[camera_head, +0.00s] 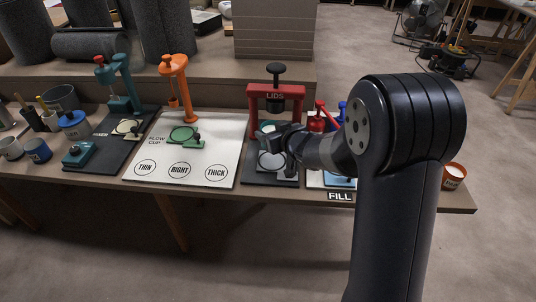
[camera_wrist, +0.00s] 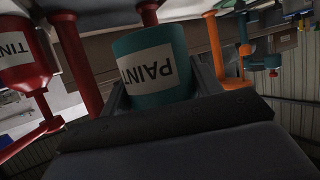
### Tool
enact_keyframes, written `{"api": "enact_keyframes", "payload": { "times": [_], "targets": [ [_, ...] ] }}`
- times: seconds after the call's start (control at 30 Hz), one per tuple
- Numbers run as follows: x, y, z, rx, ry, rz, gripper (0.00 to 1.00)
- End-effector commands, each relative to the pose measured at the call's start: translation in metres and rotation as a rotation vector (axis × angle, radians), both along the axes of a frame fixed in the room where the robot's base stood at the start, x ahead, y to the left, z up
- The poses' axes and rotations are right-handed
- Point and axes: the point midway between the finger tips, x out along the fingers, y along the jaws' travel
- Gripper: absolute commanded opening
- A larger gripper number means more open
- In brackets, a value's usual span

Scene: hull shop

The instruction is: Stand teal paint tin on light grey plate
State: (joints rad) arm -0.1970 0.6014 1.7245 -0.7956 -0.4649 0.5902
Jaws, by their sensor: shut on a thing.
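The teal paint tin (camera_wrist: 152,52) with its white PAINT label is between the fingers of my gripper (camera_wrist: 155,88) in the wrist view, which is turned over. My gripper is shut on it. In the head view my gripper (camera_head: 272,139) is in front of the red LIDS press (camera_head: 275,94), and only a bit of teal (camera_head: 267,127) shows behind it. I cannot tell the height of the tin above the bench.
Left of the press is a white flow-cup board (camera_head: 216,151) with an orange stand (camera_head: 174,70). Right of my gripper are a red dispenser (camera_head: 316,122) and a blue one, partly hidden by my arm. An orange-brown tin (camera_head: 454,172) stands at the bench's right end.

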Motion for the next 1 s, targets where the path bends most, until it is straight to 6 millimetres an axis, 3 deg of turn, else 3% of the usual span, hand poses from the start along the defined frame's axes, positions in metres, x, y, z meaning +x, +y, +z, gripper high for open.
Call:
{"api": "enact_keyframes", "payload": {
  "times": [0.03,0.27,0.5,0.9,0.93,1.0],
  "targets": [
    [0.0,0.0,-0.012,0.001,-0.001,0.001,0.3],
    [0.0,0.0,-0.03,0.001,-0.001,0.0,0.3],
    [0.0,0.0,-0.068,0.001,-0.001,0.0,0.3],
    [0.0,0.0,-0.072,0.001,-0.003,0.0,0.3],
    [0.0,0.0,-0.073,0.001,-0.002,0.0,0.61],
    [0.0,0.0,-0.072,0.0,-0.002,0.0,0.67]
  ]
}}
